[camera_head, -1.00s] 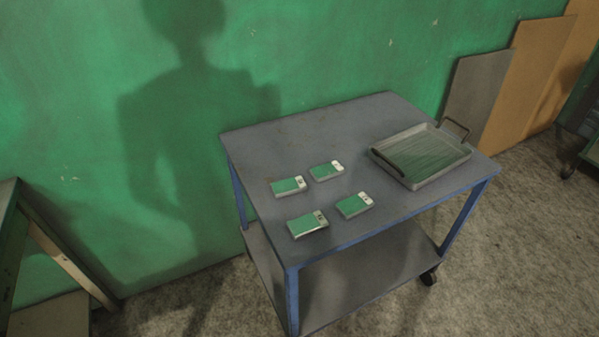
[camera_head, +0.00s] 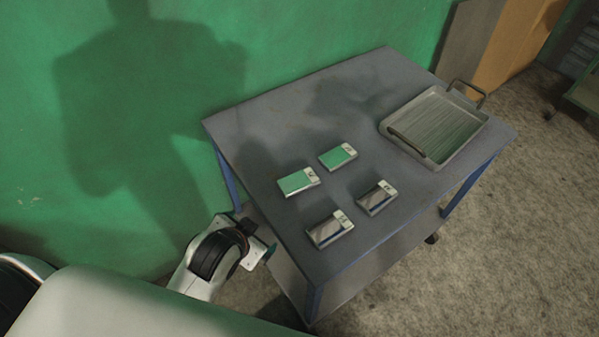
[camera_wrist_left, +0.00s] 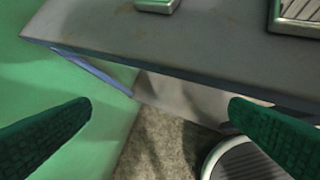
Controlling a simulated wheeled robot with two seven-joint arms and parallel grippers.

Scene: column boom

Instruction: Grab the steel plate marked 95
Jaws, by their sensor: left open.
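Several small steel plates with pale marked ends lie apart on the blue-grey cart top (camera_head: 275,115). They are the back left plate (camera_head: 296,182), back right plate (camera_head: 338,156), front left plate (camera_head: 328,230) and front right plate (camera_head: 374,198). The marks are too small to read, so I cannot tell which is 95. My left gripper (camera_head: 262,250) is beside the cart's left edge, clear of the plates. The left wrist view shows its fingers (camera_wrist_left: 160,108) spread with nothing between them. One plate (camera_wrist_left: 157,4) is partly cut off there. My right gripper is not in view.
A grey ribbed tray (camera_head: 440,125) with handles stands on the right of the cart top. A lower shelf (camera_head: 360,262) is under it. A green wall stands behind, with boards (camera_head: 510,40) leaning at the back right. The cart top's back left is clear.

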